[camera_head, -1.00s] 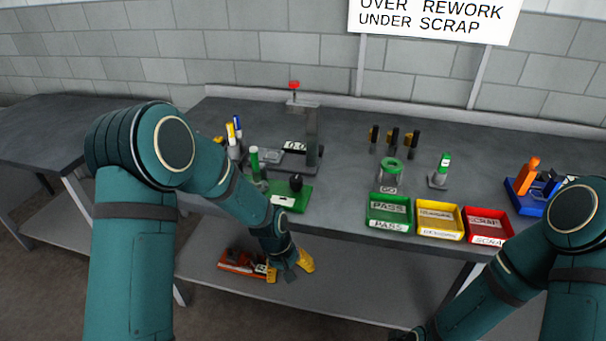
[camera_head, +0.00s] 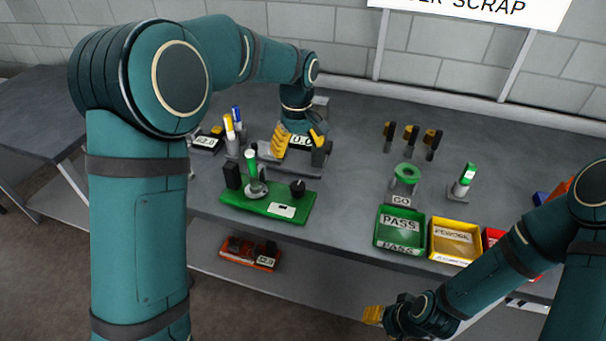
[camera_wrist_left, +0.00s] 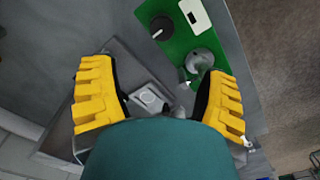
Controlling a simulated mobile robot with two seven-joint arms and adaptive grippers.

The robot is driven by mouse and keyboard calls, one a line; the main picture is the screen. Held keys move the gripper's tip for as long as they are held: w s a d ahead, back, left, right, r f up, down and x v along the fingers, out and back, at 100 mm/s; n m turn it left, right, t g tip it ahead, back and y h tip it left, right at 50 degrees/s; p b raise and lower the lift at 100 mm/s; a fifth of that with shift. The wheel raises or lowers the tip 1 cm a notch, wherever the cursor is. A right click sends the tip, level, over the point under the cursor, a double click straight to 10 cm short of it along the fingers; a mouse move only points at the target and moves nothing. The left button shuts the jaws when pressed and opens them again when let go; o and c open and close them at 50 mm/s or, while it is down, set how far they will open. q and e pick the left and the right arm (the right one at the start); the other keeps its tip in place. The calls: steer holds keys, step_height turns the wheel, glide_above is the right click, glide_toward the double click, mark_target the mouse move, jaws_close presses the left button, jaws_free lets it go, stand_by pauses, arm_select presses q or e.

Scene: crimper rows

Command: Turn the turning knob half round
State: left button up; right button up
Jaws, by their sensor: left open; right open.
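The turning knob (camera_head: 297,188) is a small black knob on the right half of a green board (camera_head: 240,205) on the bench. In the left wrist view the knob (camera_wrist_left: 162,27) is near the top, with a pale mark on its rim. My left gripper (camera_head: 298,142) is open, yellow-fingered and pointing down over the grey stand behind the board.
The green PASS bin (camera_head: 399,244) and yellow bin (camera_head: 455,240) are to the right. Bare bench lies between board and bins.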

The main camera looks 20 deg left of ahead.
mark_target(298, 185)
arm_select(q)
steer(key=f, duration=0.3)
steer(key=shift+s+b, duration=0.35)
steer(key=shift+s, duration=0.05)
step_height(298, 185, down, 10)
steer(key=shift+w+f+b, duration=0.15)
steer(key=shift+f+b, duration=0.1)
steer(key=shift+b, duration=0.65)
arm_select(e)
steer(key=shift+s+a+f, duration=0.1)
steer(key=shift+s+f, duration=0.2)
steer(key=shift+f, duration=0.3)
steer(key=shift+s+f, duration=0.3)
steer(key=shift+f, duration=0.25)
arm_select(q)
steer(key=c, duration=1.2)
